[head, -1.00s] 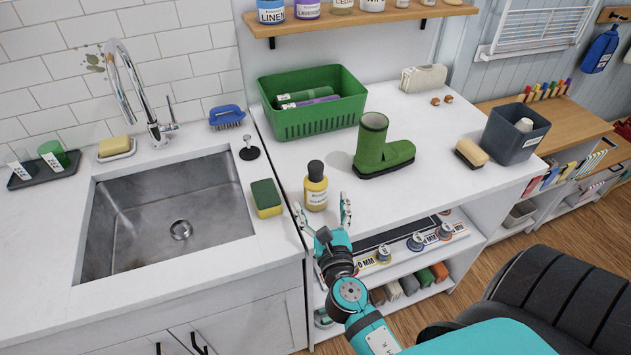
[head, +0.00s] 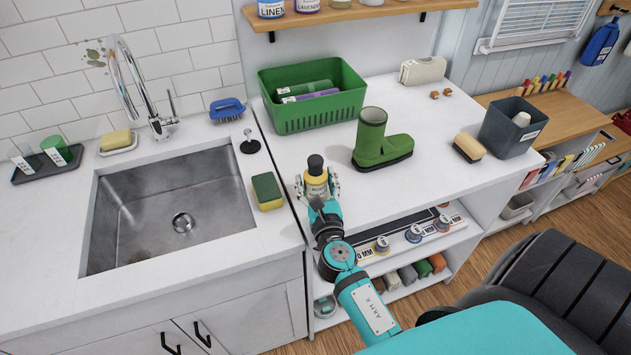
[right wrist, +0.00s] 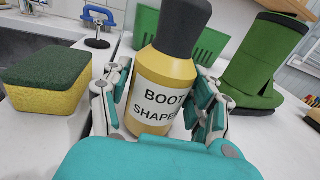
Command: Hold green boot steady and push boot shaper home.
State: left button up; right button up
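The boot shaper (head: 317,184) is a yellow bottle with a dark cap and a "BOOT SHAPER" label. It stands upright at the near left of the white counter, and also fills the middle of the right wrist view (right wrist: 165,85). My right gripper (head: 318,187) has one finger on each side of it, close to its body; whether both pads press on it is not clear. The green boot (head: 381,142) stands upright behind and right, toe to the right, apart from the gripper; it shows at right in the right wrist view (right wrist: 262,62). My left gripper is not in view.
A green basket (head: 312,118) stands behind. A sponge (head: 267,190) lies left of the bottle, near the sink (head: 170,205). A brush (head: 468,147) and a grey bin (head: 512,128) stand right of the boot. Counter between bottle and boot is clear.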

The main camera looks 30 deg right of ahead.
jog(key=c, duration=0.7)
jog(key=shift+c, duration=0.2)
jog(key=shift+r, duration=0.15)
